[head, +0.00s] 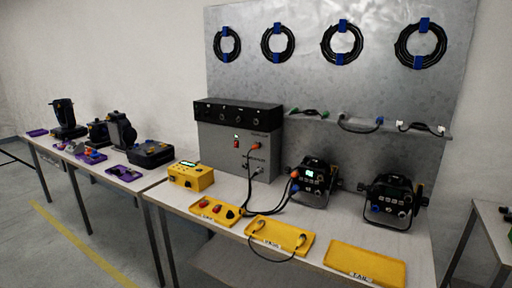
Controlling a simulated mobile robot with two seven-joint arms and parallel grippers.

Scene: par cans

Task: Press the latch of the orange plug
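Two orange plug-like parts show in the head view. Another orange plug (294,174) is at the left side of a black par can (318,182), also with a dark cable. I cannot tell which one the task means. The latch is too small to make out on either. Neither of my grippers is in view.
Yellow trays (365,263) line the bench's front edge, one holding a short cable. A yellow tester box (191,175) stands left of the grey box. A second par can (392,200) stands at right. Coiled cables (342,43) hang on the back panel. Another table (86,172) is at left.

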